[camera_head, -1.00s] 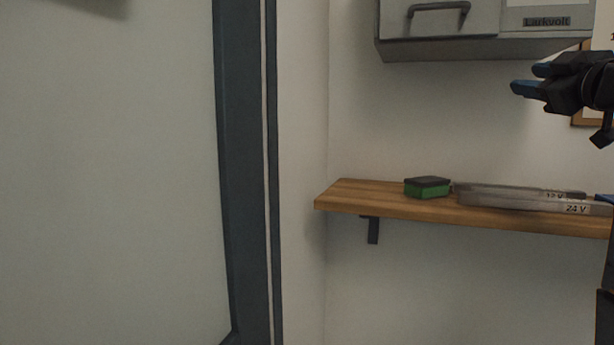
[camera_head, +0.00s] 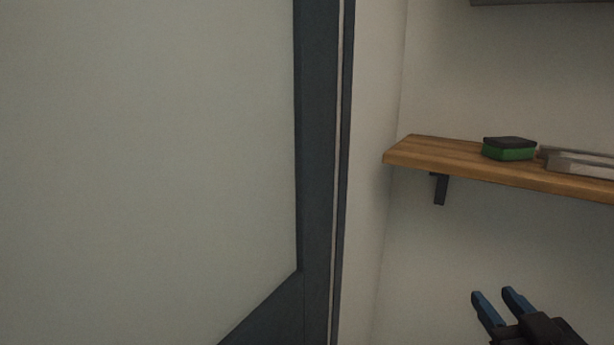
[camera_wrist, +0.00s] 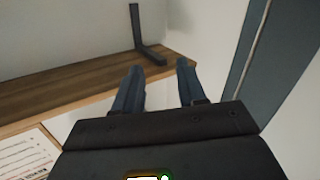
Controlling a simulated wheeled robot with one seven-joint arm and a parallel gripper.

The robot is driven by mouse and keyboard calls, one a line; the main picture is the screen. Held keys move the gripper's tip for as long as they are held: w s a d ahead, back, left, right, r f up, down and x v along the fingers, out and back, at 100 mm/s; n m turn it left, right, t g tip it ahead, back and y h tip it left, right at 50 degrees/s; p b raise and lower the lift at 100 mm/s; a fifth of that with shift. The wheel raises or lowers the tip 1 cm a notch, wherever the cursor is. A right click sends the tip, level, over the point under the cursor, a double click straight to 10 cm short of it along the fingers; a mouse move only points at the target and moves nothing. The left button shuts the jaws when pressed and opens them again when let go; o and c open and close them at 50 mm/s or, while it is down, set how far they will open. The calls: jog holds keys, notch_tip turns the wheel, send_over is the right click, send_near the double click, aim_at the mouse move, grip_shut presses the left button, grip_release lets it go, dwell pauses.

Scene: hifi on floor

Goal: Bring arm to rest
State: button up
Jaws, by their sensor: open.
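My gripper (camera_head: 494,298) is at the lower right of the head view, below the wooden shelf and in front of the pale wall. Its two blue-tipped fingers are apart, with nothing between them. In the wrist view my gripper (camera_wrist: 158,82) also shows open and empty. Beyond its fingers there are a wooden surface (camera_wrist: 70,90) and a dark bracket (camera_wrist: 140,35).
The wooden shelf (camera_head: 440,152) carries a green and black sponge-like block (camera_head: 510,149) and a grey metal tray or unit (camera_head: 580,162). A dark-framed pale panel (camera_head: 150,150) fills the left. The underside of a grey box (camera_head: 540,2) shows at the top right.

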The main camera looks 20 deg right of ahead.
jog(key=s+a+f+y, duration=0.2)
jog(key=s+a, duration=0.3)
jog(key=s, duration=0.4)
jog(key=s+a+f+n+g+y, duration=0.1)
jog(key=s+a+f, duration=0.1)
jog(key=s+a, duration=0.4)
jog(key=s+a+f+n+y, duration=0.1)
jog(key=s+a, duration=0.4)
jog(key=s, duration=0.9)
jog(key=shift+a+f+g+y, duration=0.3)
jog(key=shift+a+f+y, duration=0.1)
jog(key=shift+f+y, duration=0.5)
